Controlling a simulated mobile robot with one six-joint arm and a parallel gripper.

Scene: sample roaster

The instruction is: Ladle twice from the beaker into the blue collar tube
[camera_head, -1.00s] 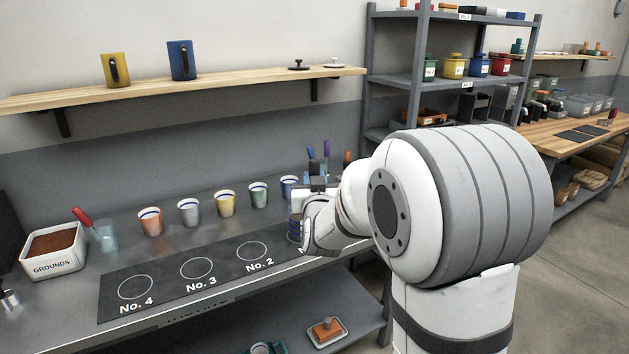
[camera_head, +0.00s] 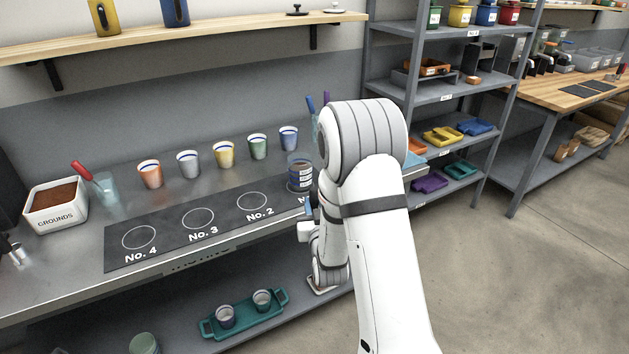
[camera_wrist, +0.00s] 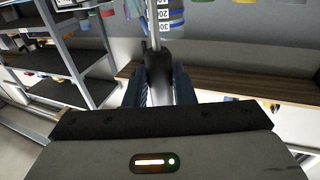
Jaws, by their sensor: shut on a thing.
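My gripper (camera_wrist: 158,88) is shut on the dark handle of a tool (camera_wrist: 158,62), which looks like the ladle. Its thin metal shaft runs to the top edge of the wrist view; its bowl is out of sight. A clear vessel with number marks (camera_wrist: 172,16), likely the beaker, shows behind the shaft; I cannot tell whether they touch. In the head view the beaker (camera_head: 300,172), with dark contents, stands on the counter at the right end of the dark mat. My arm hides much of that area. I cannot make out the blue collar tube.
Several coloured cups (camera_head: 188,164) stand in a row behind the mat (camera_head: 180,250). The grounds box (camera_head: 57,211) is at the left. A wooden shelf (camera_head: 190,42) hangs above. A teal tray (camera_head: 243,318) with two cups lies on the lower shelf. A grey rack (camera_head: 460,90) stands right.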

